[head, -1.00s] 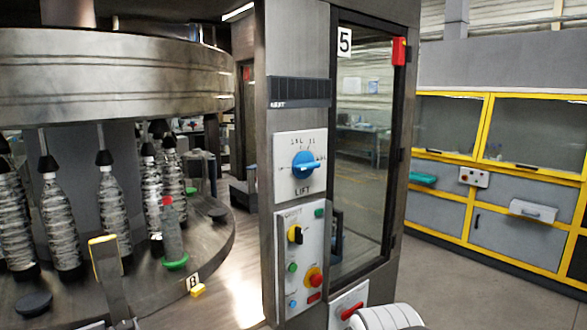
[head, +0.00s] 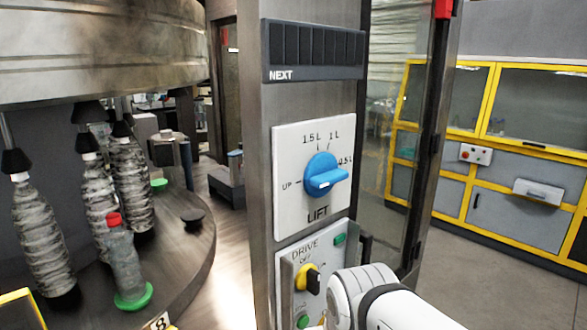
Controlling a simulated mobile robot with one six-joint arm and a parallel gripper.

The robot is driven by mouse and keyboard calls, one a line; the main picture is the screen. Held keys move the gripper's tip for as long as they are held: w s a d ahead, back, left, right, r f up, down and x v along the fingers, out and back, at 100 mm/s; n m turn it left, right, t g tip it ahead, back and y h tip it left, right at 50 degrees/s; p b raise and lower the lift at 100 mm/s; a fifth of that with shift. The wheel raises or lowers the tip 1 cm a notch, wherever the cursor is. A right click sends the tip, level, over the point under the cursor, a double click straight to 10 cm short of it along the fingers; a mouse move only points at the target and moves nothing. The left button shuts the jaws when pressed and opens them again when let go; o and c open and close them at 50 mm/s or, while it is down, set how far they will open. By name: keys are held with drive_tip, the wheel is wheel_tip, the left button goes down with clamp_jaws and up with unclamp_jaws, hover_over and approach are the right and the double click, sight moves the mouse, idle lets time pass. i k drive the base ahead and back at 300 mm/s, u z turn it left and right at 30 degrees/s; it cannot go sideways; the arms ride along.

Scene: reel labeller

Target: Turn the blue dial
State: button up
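The blue dial (head: 321,174) sits on a white plate (head: 287,213) marked LIFT, on the grey machine column. Around it are the marks UP, 1.5 L, 1 L and 0.5 L. The white line on its handle points right, a little below the 0.5 L mark. A white rounded part of my arm shows at the bottom right, below the dial and apart from it. My gripper's fingers are not in view.
A DRIVE panel (head: 286,263) with a yellow-and-black switch (head: 307,279) lies below the dial. A black slotted strip (head: 313,50) marked NEXT is above. Bottles stand on the round table at left, including one with a red cap (head: 120,262). A glass door is right of the column.

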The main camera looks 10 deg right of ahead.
sight(322, 171)
drive_tip(key=z, duration=0.35)
drive_tip(key=k, duration=0.7)
drive_tip(key=z, duration=0.4)
